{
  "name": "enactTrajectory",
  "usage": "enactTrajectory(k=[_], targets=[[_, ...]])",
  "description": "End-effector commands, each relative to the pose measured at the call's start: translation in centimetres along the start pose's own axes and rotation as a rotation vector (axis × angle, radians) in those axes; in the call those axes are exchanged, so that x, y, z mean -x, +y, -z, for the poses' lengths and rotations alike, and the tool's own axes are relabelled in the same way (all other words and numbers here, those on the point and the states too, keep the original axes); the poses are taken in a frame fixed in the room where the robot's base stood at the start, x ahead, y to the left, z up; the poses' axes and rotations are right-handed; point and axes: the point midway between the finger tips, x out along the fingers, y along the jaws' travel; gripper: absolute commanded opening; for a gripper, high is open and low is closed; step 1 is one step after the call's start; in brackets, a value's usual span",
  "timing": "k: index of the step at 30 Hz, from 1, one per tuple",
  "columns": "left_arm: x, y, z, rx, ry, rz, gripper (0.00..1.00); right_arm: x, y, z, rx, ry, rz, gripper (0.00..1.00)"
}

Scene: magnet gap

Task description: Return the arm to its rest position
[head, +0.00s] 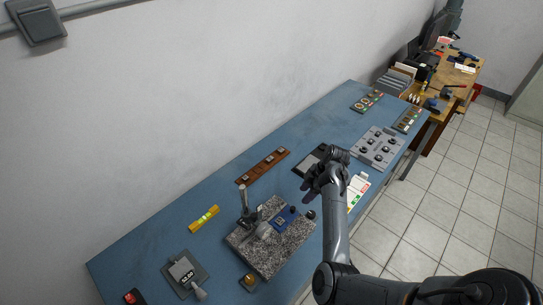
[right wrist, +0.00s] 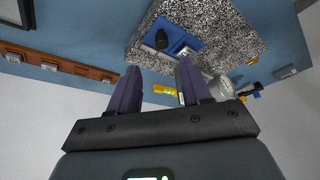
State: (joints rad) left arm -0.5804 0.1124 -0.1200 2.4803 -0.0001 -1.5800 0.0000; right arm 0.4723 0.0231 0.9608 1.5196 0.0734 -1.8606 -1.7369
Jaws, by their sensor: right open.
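My right arm comes in from the bottom right of the head view, bent at the elbow. My right gripper (head: 314,184) is above the blue workbench (head: 225,185), beyond the speckled granite plate (head: 268,262). In the right wrist view the two dark purple fingers of the right gripper (right wrist: 157,82) stand apart with nothing between them. The granite plate (right wrist: 225,25) and the blue block (right wrist: 182,40) on it lie past the fingertips. My left gripper is not in view.
A stand (head: 244,208) rises from the granite plate. A yellow level (head: 204,218), a brown rack (head: 262,166) and a grey panel with knobs (head: 378,147) lie on the bench. The wall runs along the back; open tiled floor (head: 450,195) lies to the right.

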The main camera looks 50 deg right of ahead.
Motion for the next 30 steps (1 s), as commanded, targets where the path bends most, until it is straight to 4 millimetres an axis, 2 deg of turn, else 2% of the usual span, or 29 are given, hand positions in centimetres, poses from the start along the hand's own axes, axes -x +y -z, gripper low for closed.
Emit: enactTrajectory(k=[5,8,13,15,18,20,23,26,27,30], targets=[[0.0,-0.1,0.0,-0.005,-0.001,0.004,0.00,-0.8,-0.9,-1.3,-0.008,-0.021,0.019,0.48],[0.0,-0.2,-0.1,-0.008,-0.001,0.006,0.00,-2.1,-2.5,-3.8,-0.021,-0.065,0.054,0.48],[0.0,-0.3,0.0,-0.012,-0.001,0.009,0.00,-4.4,-7.4,-9.3,0.040,-0.248,0.140,0.48],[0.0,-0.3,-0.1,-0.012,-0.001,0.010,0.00,-4.6,-9.6,-10.9,0.110,-0.343,0.162,0.48],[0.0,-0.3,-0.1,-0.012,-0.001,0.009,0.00,-4.8,-12.9,-11.7,0.213,-0.471,0.168,0.48],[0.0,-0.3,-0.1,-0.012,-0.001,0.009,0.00,-5.0,-15.1,-11.4,0.253,-0.532,0.155,0.48],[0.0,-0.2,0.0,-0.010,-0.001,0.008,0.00,-5.6,-19.6,-9.7,0.291,-0.592,0.106,0.48],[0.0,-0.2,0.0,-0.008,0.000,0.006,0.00,-6.1,-25.4,-6.1,0.277,-0.572,0.029,0.48],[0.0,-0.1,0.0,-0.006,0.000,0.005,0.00,-6.0,-27.6,-4.3,0.249,-0.541,-0.003,0.48],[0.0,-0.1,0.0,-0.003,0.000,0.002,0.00,-5.3,-31.9,0.1,0.141,-0.432,-0.073,0.48]])
